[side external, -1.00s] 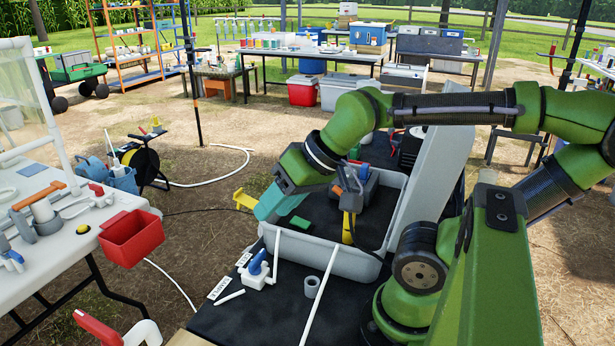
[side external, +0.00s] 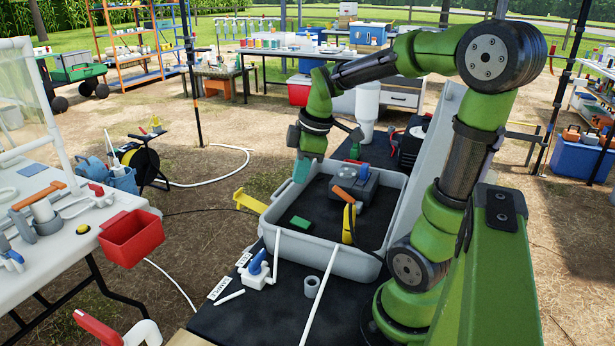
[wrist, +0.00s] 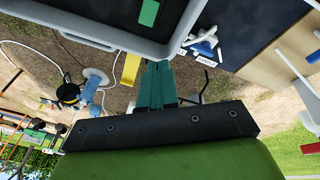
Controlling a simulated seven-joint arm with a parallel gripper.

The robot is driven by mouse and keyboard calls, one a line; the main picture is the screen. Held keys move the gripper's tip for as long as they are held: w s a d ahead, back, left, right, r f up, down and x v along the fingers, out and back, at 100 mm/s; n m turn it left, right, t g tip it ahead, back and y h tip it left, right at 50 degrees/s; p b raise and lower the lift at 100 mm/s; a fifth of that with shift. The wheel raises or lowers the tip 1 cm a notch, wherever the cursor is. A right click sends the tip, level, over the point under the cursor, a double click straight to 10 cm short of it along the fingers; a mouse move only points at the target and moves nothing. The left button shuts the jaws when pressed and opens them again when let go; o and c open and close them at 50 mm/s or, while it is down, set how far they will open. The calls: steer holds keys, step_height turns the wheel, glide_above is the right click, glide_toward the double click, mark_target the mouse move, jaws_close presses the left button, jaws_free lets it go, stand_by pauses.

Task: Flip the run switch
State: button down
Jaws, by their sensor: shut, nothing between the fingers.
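My gripper (side external: 301,171) has teal fingers and is shut and empty. It points down near the far left corner of the grey tray (side external: 325,262), apart from the box inside. In the wrist view its teal fingers (wrist: 159,68) show below the tray's wall (wrist: 108,37).
A green block (side external: 300,222) lies in the tray, also in the wrist view (wrist: 149,12). A yellow bracket (side external: 249,201) sticks out at the tray's left. A blue-handled white valve (side external: 257,268) and white pipes are in front. A tall panel (side external: 425,165) stands right of the tray.

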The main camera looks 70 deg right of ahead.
mark_target(296, 221)
steer(key=shift+s+d+r+n+g, duration=0.15)
steer(key=shift+d+n, duration=0.35)
steer(key=shift+n, duration=1.45)
steer(key=shift+w+d+n+g, duration=0.15)
steer(key=shift+d+n, duration=0.4)
steer(key=shift+n, duration=1.45)
steer(key=shift+s+d+r+n+g, duration=0.15)
steer(key=shift+d+n, duration=0.35)
steer(key=shift+n, duration=1.45)
steer(key=shift+f, duration=0.2)
steer(key=x, duration=1.4)
steer(key=shift+a, duration=0.1)
